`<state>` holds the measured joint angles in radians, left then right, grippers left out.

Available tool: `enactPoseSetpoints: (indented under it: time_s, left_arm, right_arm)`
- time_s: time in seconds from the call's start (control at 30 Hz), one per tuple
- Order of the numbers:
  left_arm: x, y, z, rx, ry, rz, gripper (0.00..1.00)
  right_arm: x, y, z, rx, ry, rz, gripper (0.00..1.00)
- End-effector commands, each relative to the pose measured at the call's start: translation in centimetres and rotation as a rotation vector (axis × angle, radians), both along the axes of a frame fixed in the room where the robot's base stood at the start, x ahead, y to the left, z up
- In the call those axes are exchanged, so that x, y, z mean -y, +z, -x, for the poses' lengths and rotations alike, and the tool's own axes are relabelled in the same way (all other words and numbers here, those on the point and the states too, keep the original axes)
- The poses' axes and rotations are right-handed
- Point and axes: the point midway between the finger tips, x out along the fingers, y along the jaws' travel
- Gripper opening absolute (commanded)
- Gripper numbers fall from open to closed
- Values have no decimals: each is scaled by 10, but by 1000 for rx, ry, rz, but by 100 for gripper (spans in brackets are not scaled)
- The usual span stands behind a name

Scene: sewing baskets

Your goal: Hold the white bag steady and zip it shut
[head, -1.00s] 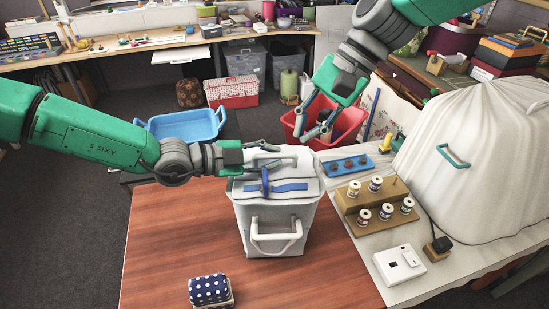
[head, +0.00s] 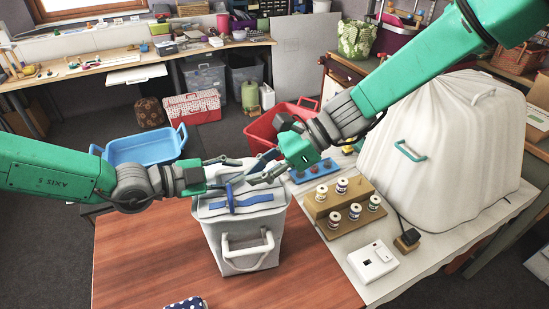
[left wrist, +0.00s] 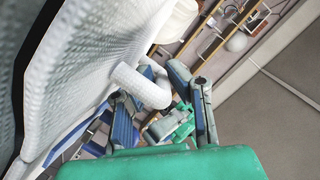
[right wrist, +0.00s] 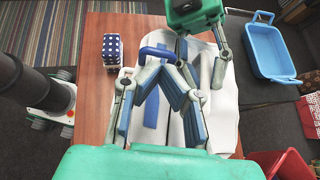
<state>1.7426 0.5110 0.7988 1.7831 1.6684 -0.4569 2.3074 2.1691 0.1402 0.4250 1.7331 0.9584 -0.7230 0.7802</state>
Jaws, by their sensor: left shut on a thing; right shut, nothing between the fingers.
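The white bag (head: 244,245) stands upright on the wooden table, its white front handle (head: 248,243) facing me. A blue strip (head: 250,201) with a short blue crosspiece (head: 229,198) lies across its top. My left gripper (head: 232,163) is shut at the bag's far top edge. The left wrist view shows a white handle (left wrist: 143,85) beside its fingers; the exact grip is partly hidden. My right gripper (head: 262,176) is shut and empty, just above the far right part of the bag's top. I cannot tell whether it touches the bag.
At right are a spool rack (head: 326,207), a white box (head: 372,262) and a large white covered thing (head: 440,150). A blue tub (head: 145,148) and a red bin (head: 262,131) stand behind. The table's left front is clear.

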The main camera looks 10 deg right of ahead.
Motion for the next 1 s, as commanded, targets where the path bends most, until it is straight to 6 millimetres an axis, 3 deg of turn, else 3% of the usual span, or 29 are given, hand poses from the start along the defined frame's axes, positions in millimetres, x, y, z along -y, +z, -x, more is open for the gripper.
enactPoseSetpoints:
  time_s: [0.3, 0.77, 1.0]
  left_arm:
    - [2, -7, 4, -11, -8, -11, 0]
    - [0, -7, 4, -11, -7, -10, 0]
    - [1, -6, 4, -10, -8, -9, 0]
  right_arm:
    - [-30, -20, 3, 2, 0, 0, 0]
    - [-37, -21, 4, 2, 2, 0, 0]
    - [-70, -21, 8, 2, 2, 0, 0]
